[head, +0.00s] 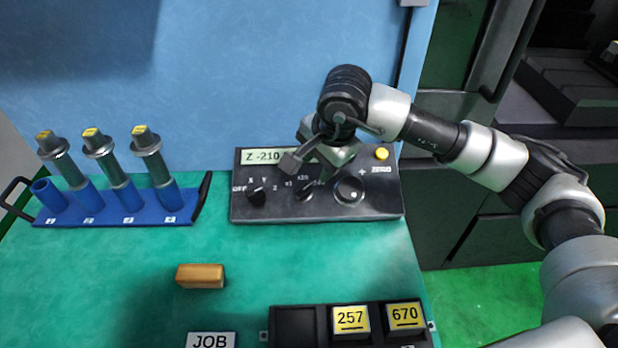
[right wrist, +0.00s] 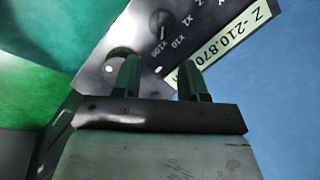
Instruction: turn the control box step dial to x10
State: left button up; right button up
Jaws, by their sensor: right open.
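The black control box (head: 240,212) stands at the back of the green bench, its display reading Z -210.870 in the right wrist view. The step dial (head: 304,194), a black knob marked x1, x10 and x100, is in the middle of its panel. It also shows in the right wrist view (right wrist: 161,25), where its pointer seems turned toward x100, though it is small. My right gripper (head: 312,170) is over the panel, partly covering the dial labels and display. In the right wrist view its fingers (right wrist: 159,72) are apart with nothing between them; the dial is beyond the tips. My left gripper is not seen.
The axis dial (head: 257,195) is left of the step dial, the round handwheel (head: 350,191) right. A yellow ZERO button (head: 381,153) is at the upper right. A blue rack (head: 105,219) stands left; a wooden block (head: 201,276) and a black tray (head: 300,325) lie in front.

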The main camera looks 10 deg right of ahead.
aim_at(309, 185)
jog(key=x, duration=0.3)
jog(key=shift+w+a+f+p, duration=0.15)
jog(key=shift+f+p, duration=0.15)
jog(key=x, duration=0.3)
jog(key=shift+w+f, duration=0.1)
jog(key=shift+f, duration=0.2)
jog(key=shift+w+a+f, duration=0.1)
jog(key=shift+w+f, duration=0.05)
jog(key=shift+f, duration=0.3)
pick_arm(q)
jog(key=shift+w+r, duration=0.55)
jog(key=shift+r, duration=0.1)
pick_arm(e)
grip_shut()
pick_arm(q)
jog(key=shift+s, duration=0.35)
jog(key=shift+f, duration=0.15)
